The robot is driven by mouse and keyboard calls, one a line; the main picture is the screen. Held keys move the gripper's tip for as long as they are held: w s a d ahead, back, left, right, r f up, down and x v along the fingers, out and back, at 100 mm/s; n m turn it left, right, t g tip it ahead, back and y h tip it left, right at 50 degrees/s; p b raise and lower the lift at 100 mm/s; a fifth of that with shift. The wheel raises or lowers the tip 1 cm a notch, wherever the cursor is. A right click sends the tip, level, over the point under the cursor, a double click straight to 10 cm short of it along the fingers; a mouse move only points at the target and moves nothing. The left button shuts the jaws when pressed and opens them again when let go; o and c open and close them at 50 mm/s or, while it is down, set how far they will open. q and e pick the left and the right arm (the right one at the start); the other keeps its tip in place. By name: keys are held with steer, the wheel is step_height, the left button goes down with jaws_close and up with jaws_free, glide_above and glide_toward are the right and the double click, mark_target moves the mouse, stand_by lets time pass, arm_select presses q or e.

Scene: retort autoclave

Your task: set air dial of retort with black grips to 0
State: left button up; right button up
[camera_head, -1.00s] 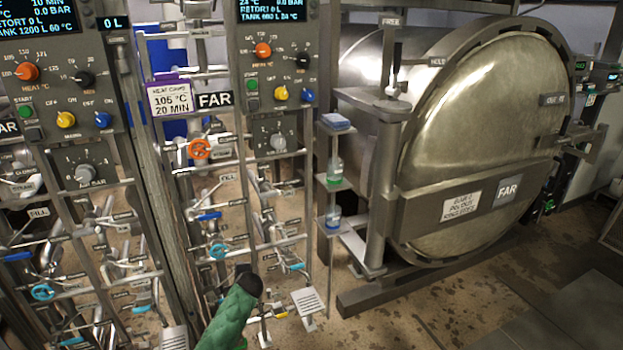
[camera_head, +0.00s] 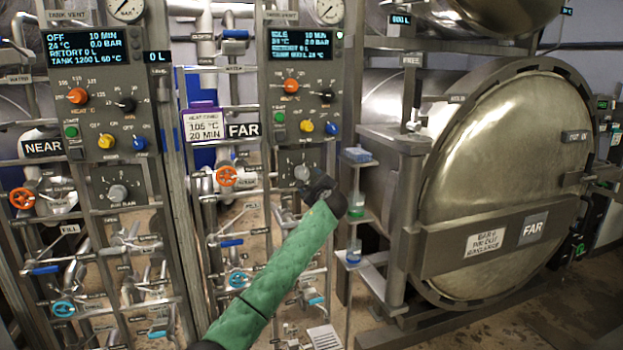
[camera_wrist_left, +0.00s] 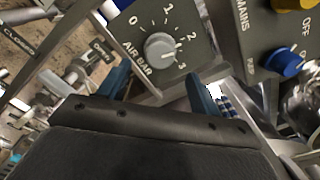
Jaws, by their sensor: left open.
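The far panel's grey air dial (camera_head: 302,172) shows partly behind my left gripper (camera_head: 318,186). In the left wrist view the air dial (camera_wrist_left: 160,47) sits on a plate marked AIR BAR with 0, 1, 2 and 3. Its pointer appears turned toward the 3. My left gripper (camera_wrist_left: 157,72) is open, its two blue fingers pointing at the plate, apart from the knob. The near panel has its own air dial (camera_head: 118,193), away from the gripper. I cannot make out black grips on either retort. My right gripper is not in view.
Above the far dial are an orange heat knob (camera_head: 291,86), a yellow knob (camera_head: 306,126) and a blue knob (camera_head: 332,130). An orange handwheel (camera_head: 227,176) is left of it. A post with small shelves and a bottle (camera_head: 356,200) stands close right. The FAR retort door (camera_head: 500,150) is shut.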

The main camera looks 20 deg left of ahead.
mark_target(305, 176)
arm_select(q)
steer(key=p+x, duration=0.1)
steer(key=x, duration=0.5)
steer(key=shift+w+a, duration=0.15)
steer(key=shift+w+a+p, duration=0.35)
steer(key=shift+w, duration=0.1)
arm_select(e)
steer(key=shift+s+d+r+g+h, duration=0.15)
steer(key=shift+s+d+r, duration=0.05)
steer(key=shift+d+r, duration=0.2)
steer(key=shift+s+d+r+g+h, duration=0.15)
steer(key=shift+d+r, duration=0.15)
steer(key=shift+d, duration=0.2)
arm_select(q)
steer(key=shift+f, duration=0.1)
steer(key=c, duration=1)
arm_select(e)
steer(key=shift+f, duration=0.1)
